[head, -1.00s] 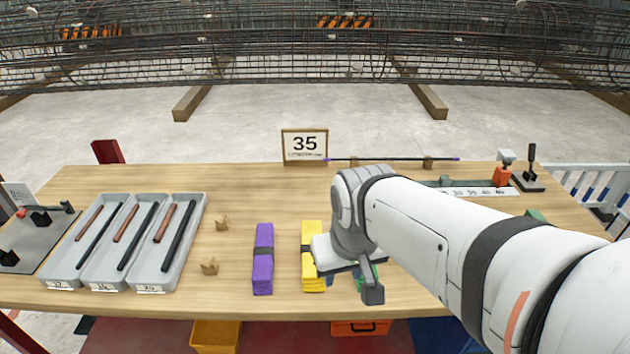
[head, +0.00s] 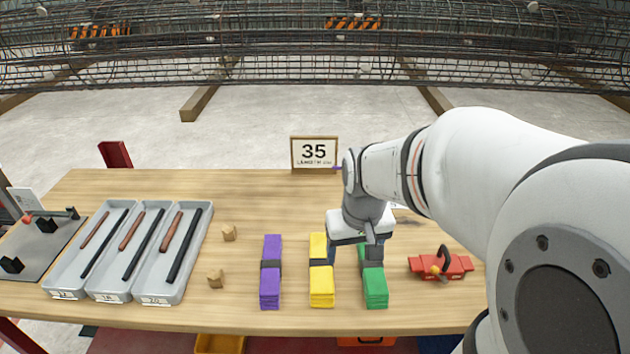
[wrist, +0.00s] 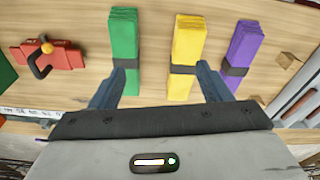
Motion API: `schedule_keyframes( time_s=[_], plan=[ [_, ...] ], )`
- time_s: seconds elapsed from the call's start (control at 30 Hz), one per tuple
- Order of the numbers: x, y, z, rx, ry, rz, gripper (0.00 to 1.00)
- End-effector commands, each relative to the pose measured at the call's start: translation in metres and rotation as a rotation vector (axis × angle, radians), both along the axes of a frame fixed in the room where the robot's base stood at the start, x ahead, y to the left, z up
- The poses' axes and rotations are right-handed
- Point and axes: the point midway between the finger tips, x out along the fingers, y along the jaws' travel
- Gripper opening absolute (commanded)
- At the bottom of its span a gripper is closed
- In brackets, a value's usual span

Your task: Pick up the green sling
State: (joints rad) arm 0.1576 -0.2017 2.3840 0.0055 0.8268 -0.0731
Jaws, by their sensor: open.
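The green sling (head: 374,284) is a folded stack with a dark band, lying at the right end of a row of three on the table. It also shows in the wrist view (wrist: 124,50), left of centre. My gripper (head: 347,262) is open and empty above the row, over the yellow and green slings. In the wrist view my gripper (wrist: 160,84) has one finger overlapping the green sling's banded part and the other between the yellow and purple slings. The head view hides part of the green sling's far end behind a finger.
The yellow sling (head: 320,285) lies close left of the green one, with the purple sling (head: 270,285) beyond it. A red tool (head: 440,266) lies to the right. Wooden blocks (head: 216,278) and grey trays (head: 176,290) are left. A sign (head: 314,153) stands behind.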

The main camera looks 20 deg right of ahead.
Motion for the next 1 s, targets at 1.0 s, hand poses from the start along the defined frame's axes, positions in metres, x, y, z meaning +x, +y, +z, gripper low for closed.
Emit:
schedule_keyframes(
  time_s=[1.0],
  plan=[
    [0.062, -0.083, -0.133, 0.028, 0.134, -0.152, 0.71]
  ],
)
